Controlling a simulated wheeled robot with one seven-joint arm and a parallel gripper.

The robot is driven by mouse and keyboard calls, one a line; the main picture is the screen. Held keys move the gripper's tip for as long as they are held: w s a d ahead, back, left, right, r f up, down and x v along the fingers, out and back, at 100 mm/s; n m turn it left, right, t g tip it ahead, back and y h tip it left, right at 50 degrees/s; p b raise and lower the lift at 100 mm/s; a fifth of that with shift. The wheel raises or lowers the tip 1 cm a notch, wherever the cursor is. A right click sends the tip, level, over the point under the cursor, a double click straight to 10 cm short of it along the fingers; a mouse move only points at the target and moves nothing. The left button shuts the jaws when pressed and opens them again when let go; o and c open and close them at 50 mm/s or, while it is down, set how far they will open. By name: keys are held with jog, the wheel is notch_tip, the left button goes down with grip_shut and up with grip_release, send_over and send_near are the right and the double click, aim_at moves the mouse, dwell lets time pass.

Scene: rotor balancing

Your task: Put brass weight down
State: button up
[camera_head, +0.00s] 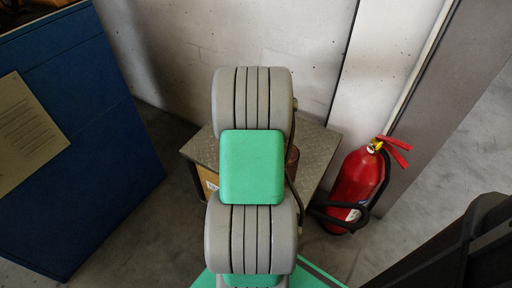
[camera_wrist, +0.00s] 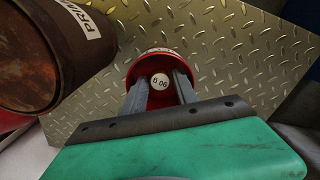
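In the wrist view my gripper (camera_wrist: 161,86) points at the ribbed metal plate top, one finger on each side of a small white round label (camera_wrist: 160,82). The label seems to read "90 G" and shows against a round red thing (camera_wrist: 135,69) with a pale, marked rim. No brass-coloured surface shows clearly, so I cannot tell whether the label is on the brass weight. I cannot tell whether the fingers touch or clasp anything. In the head view my arm hides the gripper and most of this spot.
A brown rusty can (camera_wrist: 40,50) with a white label stands close left of the fingers in the wrist view. The ribbed plate table (camera_head: 318,150) stands by the wall. A red fire extinguisher (camera_head: 356,185) is right of it, a blue panel (camera_head: 80,140) left.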

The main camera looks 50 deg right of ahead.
notch_tip(320, 180, up, 12)
jog(key=p, duration=0.4)
jog(key=w+a+r+n, duration=0.2)
jog(key=w+a+n, duration=0.1)
jog(key=a, duration=0.6)
jog(key=w+a+r+n, duration=0.2)
jog(key=w+a, duration=0.2)
jog(key=a, duration=0.5)
jog(key=s+a+f+n+t, duration=0.1)
jog(key=s+a+n, duration=0.2)
jog(key=a, duration=0.6)
jog(key=s+a+n+t, duration=0.1)
jog(key=s+a+n, duration=0.2)
jog(key=a, duration=0.7)
notch_tip(320, 180, up, 29)
jog(key=w+t+p, duration=0.1)
jog(key=p, duration=2.5)
jog(key=shift+w+d+r+p, duration=0.15)
jog(key=shift+w+d+p, duration=0.1)
jog(key=shift+d+p, duration=0.15)
jog(key=shift+a, duration=0.1)
